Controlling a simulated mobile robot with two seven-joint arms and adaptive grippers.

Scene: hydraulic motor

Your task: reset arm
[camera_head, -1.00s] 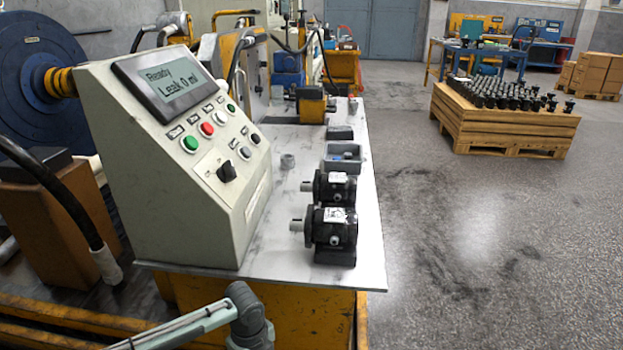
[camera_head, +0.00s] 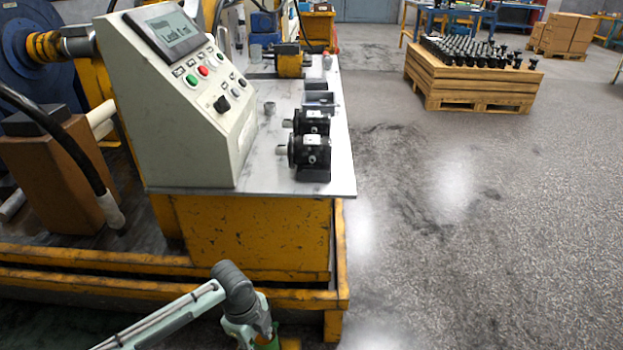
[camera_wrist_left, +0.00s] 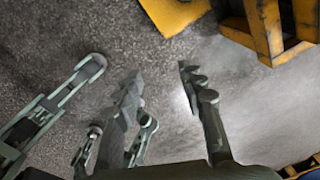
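My left arm (camera_head: 205,305) comes in at the bottom of the head view, low in front of the yellow bench frame. Its gripper is out of that view. In the left wrist view my left gripper (camera_wrist_left: 158,76) has its two fingers spread apart, with only the grey floor showing between them. It appears empty.
The bench top (camera_head: 335,172) carries a control panel (camera_head: 185,95) and two black motors (camera_head: 312,155) (camera_head: 312,122). A yellow beam (camera_head: 200,291) runs below it. A wooden crate (camera_head: 475,88) stands farther right. Floor right of the bench is clear.

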